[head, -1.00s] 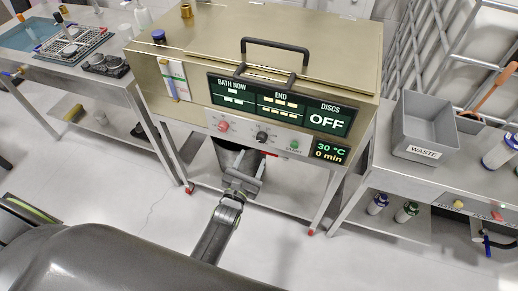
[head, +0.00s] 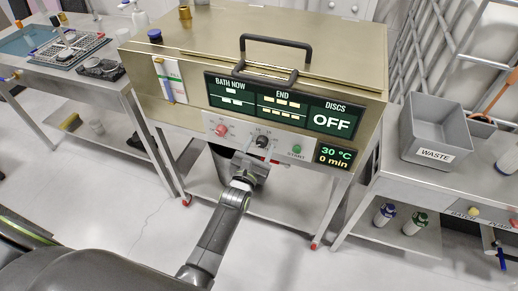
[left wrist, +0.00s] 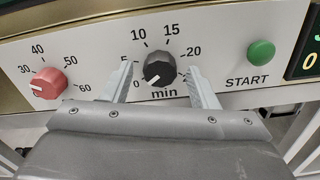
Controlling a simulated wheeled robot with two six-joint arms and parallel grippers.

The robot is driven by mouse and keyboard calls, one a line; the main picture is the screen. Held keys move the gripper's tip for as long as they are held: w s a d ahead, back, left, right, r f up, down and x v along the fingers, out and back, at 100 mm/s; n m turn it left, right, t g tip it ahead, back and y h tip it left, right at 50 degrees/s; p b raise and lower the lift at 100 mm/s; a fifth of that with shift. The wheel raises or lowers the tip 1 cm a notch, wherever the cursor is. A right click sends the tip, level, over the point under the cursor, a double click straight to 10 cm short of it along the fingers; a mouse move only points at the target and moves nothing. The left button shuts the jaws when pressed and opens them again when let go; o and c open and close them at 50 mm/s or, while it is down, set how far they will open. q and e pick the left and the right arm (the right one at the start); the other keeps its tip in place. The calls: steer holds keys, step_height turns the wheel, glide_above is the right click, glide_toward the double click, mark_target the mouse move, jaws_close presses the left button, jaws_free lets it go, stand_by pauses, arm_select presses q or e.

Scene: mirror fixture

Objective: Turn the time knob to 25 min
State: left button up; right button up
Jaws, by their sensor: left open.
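The black time knob (left wrist: 158,71) sits on the white control panel above the word "min", with its white pointer toward the 0 mark. In the head view the knob (head: 262,141) is just above my left gripper (head: 250,158). In the left wrist view my left gripper (left wrist: 160,85) is open, one finger on each side of the knob, with visible gaps; I cannot tell how deep the fingers reach. The display (head: 334,155) reads 30 °C and 0 min. My right gripper is not in view.
The red temperature knob (left wrist: 48,83) is left of the time knob, and the green START button (left wrist: 261,53) is right of it. A handle (head: 275,40) tops the metal bath. A grey WASTE bin (head: 437,130) stands on the right table.

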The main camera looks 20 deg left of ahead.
arm_select(q)
steer(key=shift+c, duration=0.4)
steer(key=c, duration=0.9)
